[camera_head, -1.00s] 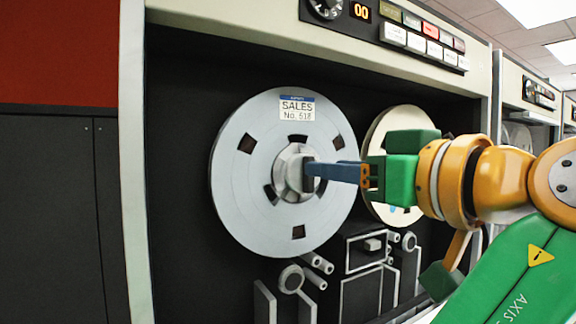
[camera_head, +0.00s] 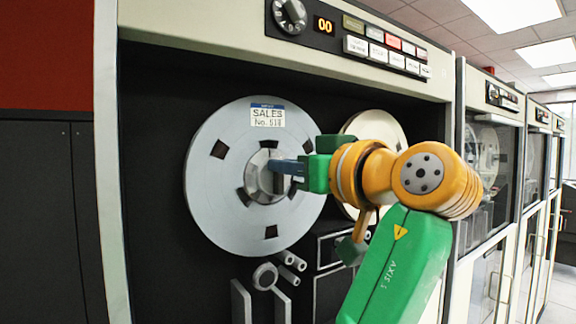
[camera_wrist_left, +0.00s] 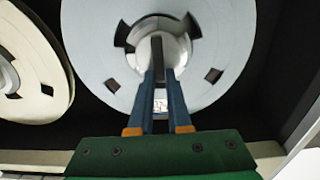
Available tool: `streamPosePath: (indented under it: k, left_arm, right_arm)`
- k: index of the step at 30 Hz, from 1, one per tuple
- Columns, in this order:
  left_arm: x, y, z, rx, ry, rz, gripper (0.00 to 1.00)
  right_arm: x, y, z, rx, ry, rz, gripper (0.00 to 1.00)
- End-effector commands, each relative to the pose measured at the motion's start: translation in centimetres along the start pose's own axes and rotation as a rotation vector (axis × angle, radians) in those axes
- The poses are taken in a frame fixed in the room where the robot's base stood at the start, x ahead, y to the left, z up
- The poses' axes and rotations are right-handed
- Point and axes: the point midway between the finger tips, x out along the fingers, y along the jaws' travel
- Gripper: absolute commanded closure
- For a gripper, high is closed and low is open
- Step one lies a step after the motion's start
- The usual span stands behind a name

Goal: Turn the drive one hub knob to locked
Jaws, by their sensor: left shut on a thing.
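The drive one reel (camera_head: 215,200) is a large pale grey disc with a label reading SALES No. 518. Its round silver hub (camera_head: 256,185) carries a raised bar-shaped knob (camera_wrist_left: 156,52). My left gripper (camera_head: 273,167) reaches the hub from the right, and its blue fingers are shut on the knob. In the left wrist view the fingers (camera_wrist_left: 158,74) lie on either side of the grey bar, which stands upright in that picture. In the head view the fingers partly hide the knob, and I cannot read any lock marking. My right gripper is in neither view.
A second, cream reel (camera_head: 375,126) sits behind my arm to the right. Rollers (camera_head: 265,276) sit below the reel. More cabinets (camera_head: 488,140) stand to the right.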

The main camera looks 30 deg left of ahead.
Motion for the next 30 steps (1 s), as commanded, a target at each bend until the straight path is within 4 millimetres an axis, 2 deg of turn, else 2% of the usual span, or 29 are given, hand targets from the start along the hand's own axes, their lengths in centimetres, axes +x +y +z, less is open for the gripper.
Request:
streamPosePath:
  k: [11, 30]
  left_arm:
    - [0.0, 0.2, -0.1, 0.086, 0.0, 0.0, 1.0]
    - [0.0, 1.2, 0.4, 0.658, 0.001, -0.001, 1.0]
  right_arm:
    - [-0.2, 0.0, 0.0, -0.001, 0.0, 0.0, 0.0]
    - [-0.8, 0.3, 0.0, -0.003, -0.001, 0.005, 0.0]
